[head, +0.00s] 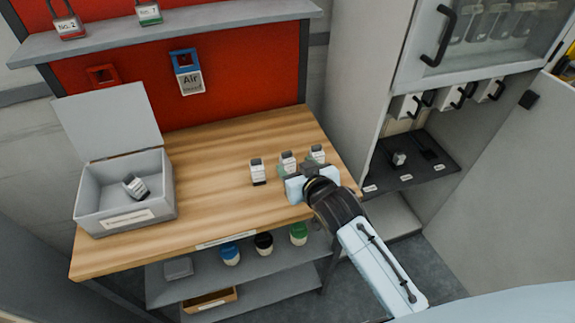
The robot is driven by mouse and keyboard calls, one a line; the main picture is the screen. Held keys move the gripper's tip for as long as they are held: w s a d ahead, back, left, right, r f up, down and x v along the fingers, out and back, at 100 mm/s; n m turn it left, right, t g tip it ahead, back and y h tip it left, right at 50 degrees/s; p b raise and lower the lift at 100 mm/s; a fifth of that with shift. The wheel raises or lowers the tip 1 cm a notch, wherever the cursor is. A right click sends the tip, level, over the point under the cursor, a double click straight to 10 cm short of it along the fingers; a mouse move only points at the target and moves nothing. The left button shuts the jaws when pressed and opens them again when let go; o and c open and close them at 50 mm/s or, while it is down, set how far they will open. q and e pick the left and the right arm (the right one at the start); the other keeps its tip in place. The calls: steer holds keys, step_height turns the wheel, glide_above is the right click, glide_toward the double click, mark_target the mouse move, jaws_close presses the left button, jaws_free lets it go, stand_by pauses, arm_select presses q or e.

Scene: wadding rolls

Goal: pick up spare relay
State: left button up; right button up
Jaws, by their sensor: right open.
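Several small relay-like blocks with white labels show; I cannot tell which is the spare relay. Three stand in a row on the right of the wooden bench: a left block (258,171), a middle block (287,161) and a right block (317,153). Another block (135,185) lies tilted in the open grey box (155,215). A small pale object (398,158) sits on the dark cabinet shelf. My right gripper (293,187) is open, just in front of the middle block and partly covering its lower part. Whether they touch is unclear. My left gripper is out of view.
The wooden bench (215,180) is clear between the box and the blocks. Blue, black and green-topped jars (231,254) stand on the shelf below. The cabinet (375,80) rises at the right. A red board (240,75) with hanging locks backs the bench.

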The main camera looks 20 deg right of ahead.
mark_target(288, 160)
steer(key=shift+b+x, duration=0.3)
steer(key=shift+x, duration=2.6)
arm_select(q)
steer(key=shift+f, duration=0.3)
arm_select(e)
steer(key=shift+a, duration=0.15)
steer(key=c, duration=1.1)
